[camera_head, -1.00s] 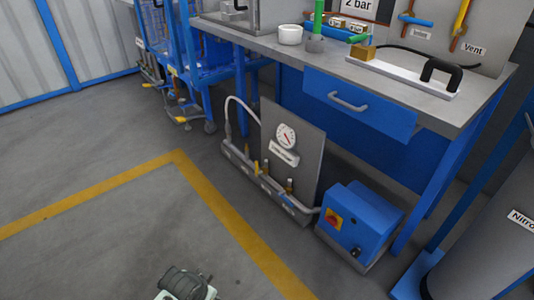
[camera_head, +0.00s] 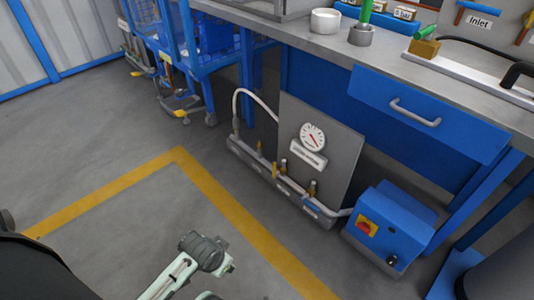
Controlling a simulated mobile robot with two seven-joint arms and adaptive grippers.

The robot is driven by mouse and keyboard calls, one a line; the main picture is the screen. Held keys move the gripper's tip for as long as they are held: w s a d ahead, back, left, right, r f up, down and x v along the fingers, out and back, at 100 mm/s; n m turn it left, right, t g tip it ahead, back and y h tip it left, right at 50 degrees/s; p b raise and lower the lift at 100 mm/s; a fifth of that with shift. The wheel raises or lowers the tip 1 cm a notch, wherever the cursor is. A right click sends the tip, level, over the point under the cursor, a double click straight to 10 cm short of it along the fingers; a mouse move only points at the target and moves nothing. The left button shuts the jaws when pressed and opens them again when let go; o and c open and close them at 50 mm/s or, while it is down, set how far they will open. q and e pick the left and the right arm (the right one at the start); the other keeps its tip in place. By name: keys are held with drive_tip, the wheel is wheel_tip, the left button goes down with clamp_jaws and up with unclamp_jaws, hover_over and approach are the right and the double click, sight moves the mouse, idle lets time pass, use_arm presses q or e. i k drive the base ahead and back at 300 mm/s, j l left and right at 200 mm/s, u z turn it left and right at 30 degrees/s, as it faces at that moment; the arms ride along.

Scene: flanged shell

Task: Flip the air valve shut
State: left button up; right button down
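No valve in view carries a readable "air" label. On the floor under the bench, a low manifold (camera_head: 283,188) has a white pipe and several small brass fittings with white tags. Its upright grey plate carries a round dial gauge (camera_head: 313,136) and a white label too small to read. On the bench's back panel, a blue handle (camera_head: 479,22) sits by an "Inlet" label, cut by the top edge. A part of my arm shows at the bottom, over the floor and well apart from the manifold. I make out no fingertips of either gripper.
A blue box with a red-and-yellow switch (camera_head: 367,228) stands right of the manifold. The grey bench (camera_head: 325,44), with a blue drawer (camera_head: 429,112), overhangs behind. A blue rack (camera_head: 208,47) stands at upper left. The floor inside the yellow line (camera_head: 210,187) is largely clear.

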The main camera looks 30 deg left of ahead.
sight(275, 174)
drive_tip(key=i+j, duration=0.1)
drive_tip(key=j, duration=0.4)
drive_tip(key=i+j, duration=0.15)
drive_tip(key=j, duration=0.35)
drive_tip(key=i+j, duration=0.1)
drive_tip(key=j, duration=0.4)
drive_tip(key=i+j+z, duration=0.1)
drive_tip(key=j, duration=0.4)
drive_tip(key=i+j, duration=0.15)
drive_tip(key=j, duration=0.35)
drive_tip(key=i+j, duration=0.1)
drive_tip(key=j, duration=0.4)
